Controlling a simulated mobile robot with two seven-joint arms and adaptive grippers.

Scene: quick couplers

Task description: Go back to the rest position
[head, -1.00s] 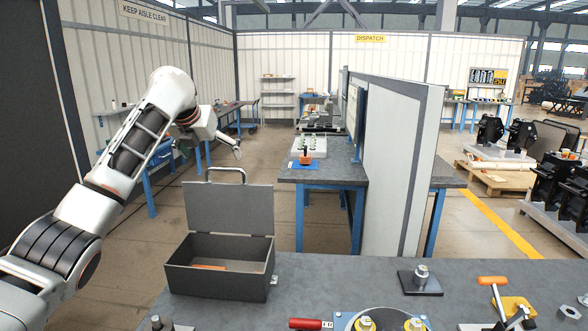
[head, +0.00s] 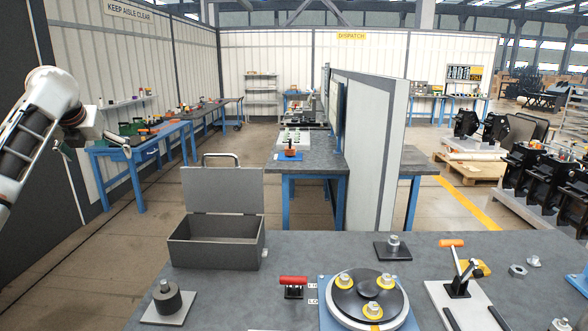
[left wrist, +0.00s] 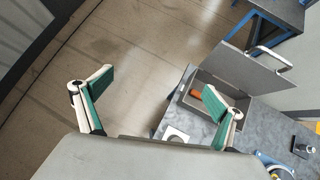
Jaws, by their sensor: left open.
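My left gripper (head: 95,142) is raised at the left of the head view, apart from the bench and over the floor. In the left wrist view its two green-padded fingers (left wrist: 155,98) are spread wide with nothing between them. My right gripper is in neither view. The grey work bench (head: 225,297) fills the lower part of the head view. A round black fixture with yellow-ringed studs (head: 367,296) sits on it.
A grey metal box (head: 215,253) with its lid up stands at the bench's left; the wrist view shows an orange item (left wrist: 196,94) inside. A post on a plate (head: 167,299), a red-handled clamp (head: 293,285) and an orange-handled clamp (head: 458,268) stand nearby.

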